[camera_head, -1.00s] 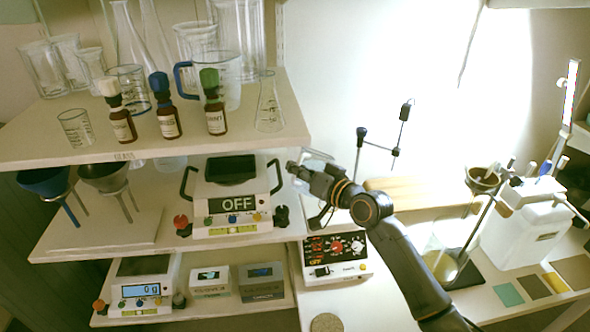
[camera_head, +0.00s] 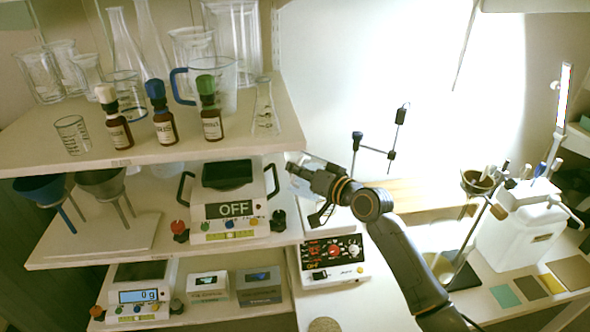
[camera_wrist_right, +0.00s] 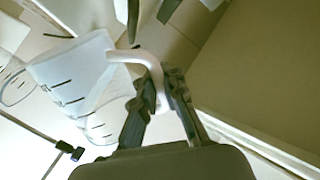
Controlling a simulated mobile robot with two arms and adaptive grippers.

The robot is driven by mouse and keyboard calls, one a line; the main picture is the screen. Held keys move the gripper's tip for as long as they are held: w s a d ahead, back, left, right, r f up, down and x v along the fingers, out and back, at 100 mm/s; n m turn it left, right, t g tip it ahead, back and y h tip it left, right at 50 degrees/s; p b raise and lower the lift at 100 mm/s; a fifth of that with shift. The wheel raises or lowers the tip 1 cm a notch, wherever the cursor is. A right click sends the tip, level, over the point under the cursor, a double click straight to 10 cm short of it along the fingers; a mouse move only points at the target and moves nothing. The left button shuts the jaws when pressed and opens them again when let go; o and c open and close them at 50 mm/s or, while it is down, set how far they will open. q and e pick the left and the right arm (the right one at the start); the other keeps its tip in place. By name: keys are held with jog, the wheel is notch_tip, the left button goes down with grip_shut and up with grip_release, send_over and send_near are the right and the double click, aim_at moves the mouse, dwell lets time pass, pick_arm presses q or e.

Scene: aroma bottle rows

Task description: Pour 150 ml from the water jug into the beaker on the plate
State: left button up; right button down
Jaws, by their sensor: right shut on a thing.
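My right gripper (camera_head: 308,178) is at the right end of the middle shelf, above the control box with red dials (camera_head: 333,258). In the right wrist view, my right gripper (camera_wrist_right: 153,88) is shut on the pale handle of a clear water jug (camera_wrist_right: 75,75). The jug is tilted in that picture and has dark graduation marks; its contents cannot be told. In the head view the jug is hardly visible against the bright wall. Another clear marked vessel (camera_wrist_right: 14,82) shows at the left edge of the wrist view. I cannot tell which vessel is the beaker on the plate.
Dropper bottles (camera_head: 163,125), glassware and a blue-handled jug (camera_head: 217,88) fill the shelf above. A scale (camera_head: 140,296) sits below. A rod stand (camera_head: 375,148) and white canister (camera_head: 515,235) are right.

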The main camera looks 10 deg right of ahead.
aim_at(303, 158)
jog(key=shift+w+d+r+m+p, duration=0.35)
jog(key=shift+w+m+p, duration=0.05)
jog(key=shift+m, duration=0.1)
jog(key=shift+r, duration=0.15)
dwell(0.3)
jog(key=shift+f, duration=0.25)
jog(key=shift+w+d+r+m+g+p, duration=0.2)
jog(key=shift+r+m+p, duration=0.15)
jog(key=shift+r+p, duration=0.15)
jog(key=shift+w+d+r+m+g+p, duration=0.1)
jog(key=shift+w+d+r+m+p, duration=0.05)
jog(key=shift+r+m+p, duration=0.25)
dwell(3.3)
jog(key=shift+w+d+r+m+y, duration=0.1)
jog(key=shift+w+d+m+y, duration=0.15)
jog(key=shift+w+m+y, duration=0.1)
dwell(2.2)
